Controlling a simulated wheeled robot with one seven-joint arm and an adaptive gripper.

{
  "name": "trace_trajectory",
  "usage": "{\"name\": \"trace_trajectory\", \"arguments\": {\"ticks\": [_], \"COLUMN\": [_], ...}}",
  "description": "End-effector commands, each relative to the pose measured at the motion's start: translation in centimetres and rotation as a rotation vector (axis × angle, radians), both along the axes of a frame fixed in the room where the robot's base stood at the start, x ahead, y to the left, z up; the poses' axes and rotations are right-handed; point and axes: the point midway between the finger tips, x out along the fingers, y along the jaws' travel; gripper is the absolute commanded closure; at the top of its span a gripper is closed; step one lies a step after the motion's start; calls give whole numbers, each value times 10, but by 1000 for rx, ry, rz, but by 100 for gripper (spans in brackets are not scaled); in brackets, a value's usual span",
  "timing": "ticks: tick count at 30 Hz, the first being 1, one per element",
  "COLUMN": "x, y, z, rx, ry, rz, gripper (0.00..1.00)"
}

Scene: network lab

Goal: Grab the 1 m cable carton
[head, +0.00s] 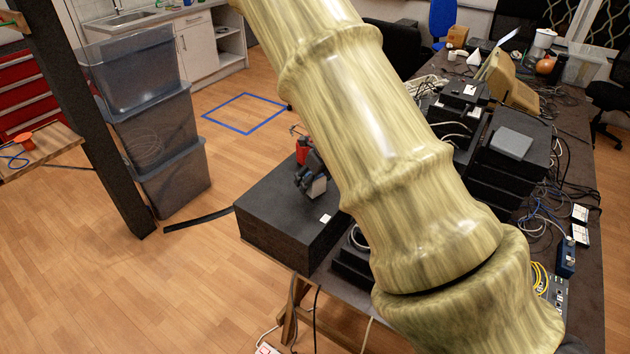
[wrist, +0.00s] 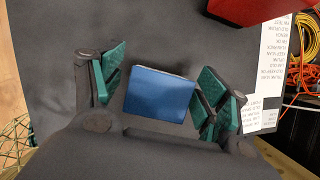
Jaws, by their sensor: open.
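In the wrist view a small blue carton (wrist: 158,98) lies on a dark grey surface. No writing shows on it, so I cannot tell whether it is the 1 m cable carton. My gripper (wrist: 160,88) is open, with green-padded fingers to the left and right of the carton. The carton is between the fingers, close to both pads; I cannot tell whether they touch it. My gripper body hides part of the surface below it. In the head view my pale arm covers the middle, and the gripper cannot be made out clearly.
A red object (wrist: 262,10) lies beyond the carton, and a printed white sheet (wrist: 268,75) to its right. Orange and yellow cables (wrist: 303,50) are at the right edge. In the head view, black equipment (head: 515,150) crowds the table; stacked grey bins (head: 150,115) stand left.

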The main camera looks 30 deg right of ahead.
Motion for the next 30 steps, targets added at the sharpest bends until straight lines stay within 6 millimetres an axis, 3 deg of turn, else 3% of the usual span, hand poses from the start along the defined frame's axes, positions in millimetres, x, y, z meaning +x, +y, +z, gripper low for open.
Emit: {"name": "trace_trajectory", "arguments": {"ticks": [6,14,15,24,30], "x": [6,7,7,7,7], "y": [1,1,1,1,1], "z": [-15,-17,-17,-17,-17], "rx": [-1,-1,-1,-1,-1], "ry": [1,0,0,0,0], "rz": [1,1,1,1,1], "gripper": [26,26,28,78,78]}}
